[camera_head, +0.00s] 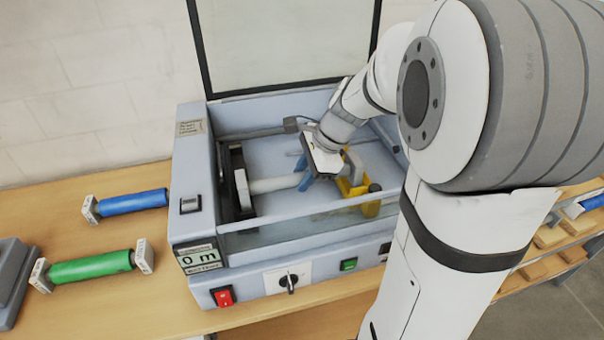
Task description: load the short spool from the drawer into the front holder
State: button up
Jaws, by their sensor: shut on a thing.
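A pale spool (272,185) with a white end plate at its left lies across the inside of the open laminator (277,231). My gripper (304,178), with blue fingers, is shut on the spool toward its right end. The spool's left end is next to a black holder part (237,160) at the left inner wall. A yellow holder part (357,188) stands just right of my gripper. My gripper hides the spool's right end, so I cannot tell whether either end is seated.
The laminator's clear lid (283,45) stands raised behind. A blue spool (133,202) and a green spool (92,267) lie on the wooden table (112,318) at left. At right, a drawer or rack with wooden blocks (549,236) holds another blue spool (593,202). My arm covers the laminator's right side.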

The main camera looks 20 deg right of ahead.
jog(key=shift+f+b, duration=0.3)
jog(key=shift+f, duration=0.25)
jog(key=o, duration=1)
jog(key=shift+r, duration=0.1)
jog(key=shift+r, duration=0.25)
jog(key=v, duration=1.2)
jog(key=shift+r, duration=0.3)
